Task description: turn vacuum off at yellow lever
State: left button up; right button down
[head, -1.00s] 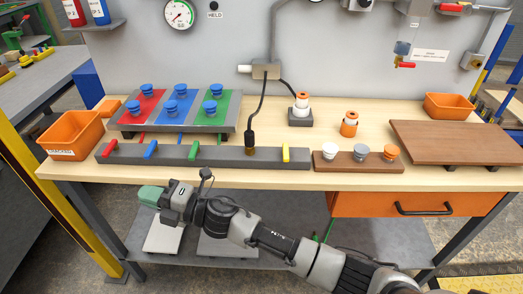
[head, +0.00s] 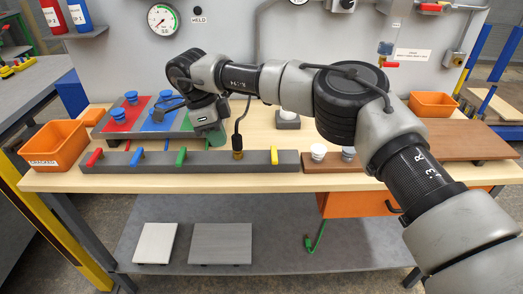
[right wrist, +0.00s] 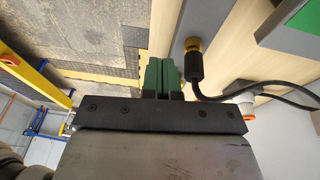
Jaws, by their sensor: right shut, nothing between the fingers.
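The yellow lever (head: 274,155) stands upright at the right end of the long grey bar (head: 220,167) near the bench's front edge. My right gripper (head: 215,139) is above the bench, behind the bar and left of the yellow lever, apart from it. Its green fingers (right wrist: 162,76) are shut and empty in the right wrist view. A black hose plug with a brass base (head: 238,142) stands on the bar between my gripper and the yellow lever. It also shows beside the fingers in the right wrist view (right wrist: 194,65). My left gripper is not in view.
Red (head: 95,157), blue (head: 136,157) and green (head: 181,157) levers sit along the bar's left part. Behind them, coloured panels with blue knobs are partly hidden by my arm. An orange bin (head: 55,147) stands at the left. My arm covers much of the right side.

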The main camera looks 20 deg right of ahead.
aim_at(274, 155)
jog(key=shift+m+h, duration=0.3)
jog(key=shift+h, duration=0.5)
jog(key=d+r, duration=0.1)
jog(key=r, duration=0.1)
jog(key=w+d+r, duration=0.1)
jog(key=d, duration=0.1)
jog(key=shift+d+r, duration=0.1)
jog(key=shift+r, duration=0.25)
jog(key=shift+f, duration=0.1)
jog(key=p+x, duration=0.1)
jog(key=x, duration=0.9)
jog(key=shift+s+d+p, duration=0.3)
jog(key=shift+d, duration=0.7)
jog(key=shift+s+d+p, duration=0.25)
jog(key=shift+d, duration=0.7)
